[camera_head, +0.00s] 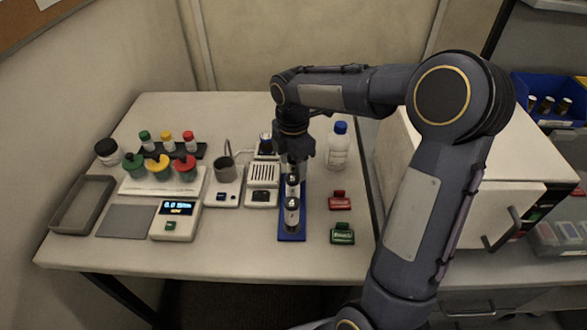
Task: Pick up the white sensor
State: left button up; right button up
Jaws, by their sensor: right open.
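Two small white devices stand near the middle of the table. One white device (223,196) has a grey cup on it and a thin curved tube behind. The other white device (264,174) has a slotted top and a dark front panel. I cannot tell for sure which is the white sensor. My right gripper (298,161) points down just right of the slotted device, over a blue rack (292,237) with dark and silver cylinders (292,214). It is open. The gripper hides the rack's back part, and I cannot tell if it touches a cylinder. My left gripper is out of view.
A white scale (175,219) with a lit display, a grey tray (84,204) and colour-capped containers (160,167) fill the table's left. A blue-capped bottle (339,147), a red block (340,201) and a green block (342,234) stand right of the rack. A white cabinet (472,195) is further right.

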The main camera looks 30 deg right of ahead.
jog(key=shift+c, duration=0.4)
jog(key=c, duration=0.9)
jog(key=shift+c, duration=0.8)
